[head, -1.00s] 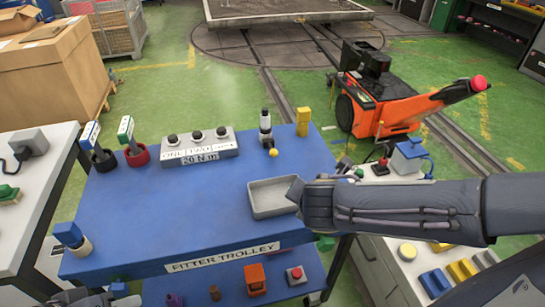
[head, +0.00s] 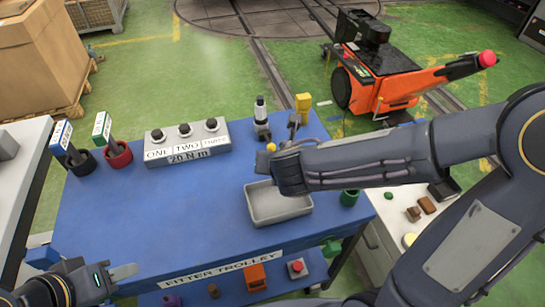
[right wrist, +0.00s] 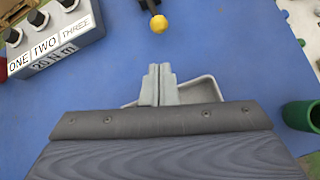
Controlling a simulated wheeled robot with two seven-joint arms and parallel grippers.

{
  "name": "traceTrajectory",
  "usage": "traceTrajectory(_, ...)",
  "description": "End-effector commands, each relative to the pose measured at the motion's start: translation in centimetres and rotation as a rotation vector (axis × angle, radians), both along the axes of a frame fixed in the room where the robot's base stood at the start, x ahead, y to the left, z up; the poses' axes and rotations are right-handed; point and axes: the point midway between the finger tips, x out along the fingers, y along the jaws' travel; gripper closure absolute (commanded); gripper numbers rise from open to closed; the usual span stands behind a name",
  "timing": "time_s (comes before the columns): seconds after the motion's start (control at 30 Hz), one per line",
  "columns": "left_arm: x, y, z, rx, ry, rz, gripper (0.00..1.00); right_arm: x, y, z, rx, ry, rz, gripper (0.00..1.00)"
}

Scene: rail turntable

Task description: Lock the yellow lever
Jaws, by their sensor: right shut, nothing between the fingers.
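The yellow lever shows as a yellow ball knob (head: 270,147) on the front of a small black and white fixture (head: 262,120) at the back of the blue trolley top. In the right wrist view the yellow knob (right wrist: 158,24) sits on a dark arm straight ahead of my right gripper (right wrist: 158,86). That gripper is shut and empty above the grey tray, apart from the knob.
A grey tray (head: 280,212) lies below my right wrist. A box with black knobs labelled ONE, TWO, THREE (head: 187,143) stands left of the lever. A yellow block (head: 303,103) is behind right, and a green cup (head: 349,197) stands at right. The trolley's left middle is clear.

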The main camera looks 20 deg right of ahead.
Motion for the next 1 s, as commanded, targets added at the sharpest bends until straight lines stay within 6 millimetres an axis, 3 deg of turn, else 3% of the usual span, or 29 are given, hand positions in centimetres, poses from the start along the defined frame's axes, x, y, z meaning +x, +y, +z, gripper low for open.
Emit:
traceTrajectory(0.5,0.0,0.0,-1.6,0.0,0.0,0.0,0.64,5.7,-0.4,-6.0,0.001,0.004,-0.002,1.0)
traceTrajectory(1.0,0.0,0.0,-1.7,0.0,0.0,0.0,0.64,6.9,-0.5,-6.9,0.0,0.0,-0.001,1.0)
